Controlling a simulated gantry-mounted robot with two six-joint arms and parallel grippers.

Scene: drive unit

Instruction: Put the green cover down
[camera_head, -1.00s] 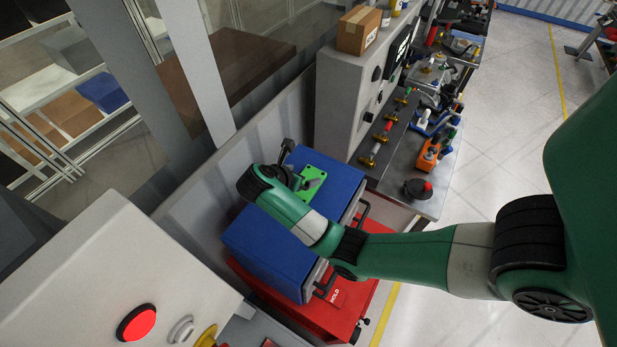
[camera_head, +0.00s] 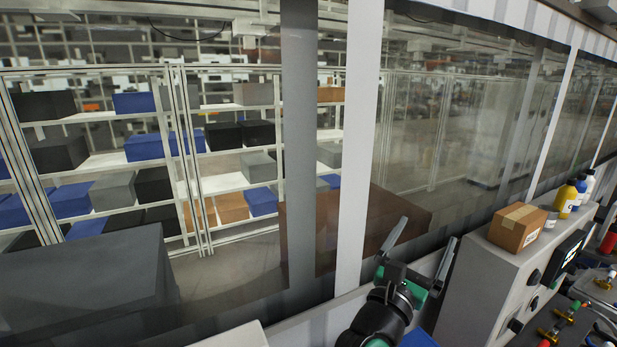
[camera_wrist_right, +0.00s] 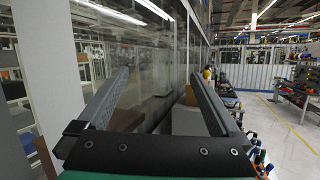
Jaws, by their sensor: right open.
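My right gripper (camera_head: 428,231) is raised at the bottom middle of the head view, its two fingers spread and pointing up, with nothing between them. In the right wrist view the same gripper (camera_wrist_right: 157,77) shows both fingers wide apart and empty. The green cover is not seen in either current view. A small part of a blue surface (camera_head: 418,338) shows at the bottom edge, below the gripper. My left gripper is not in view.
A glass partition with upright posts (camera_head: 358,130) stands close behind the gripper. A grey control cabinet (camera_head: 490,270) with a cardboard box (camera_head: 517,228) on top is to its right. Bottles (camera_head: 568,197) stand beyond the box. Shelves of bins lie behind the glass.

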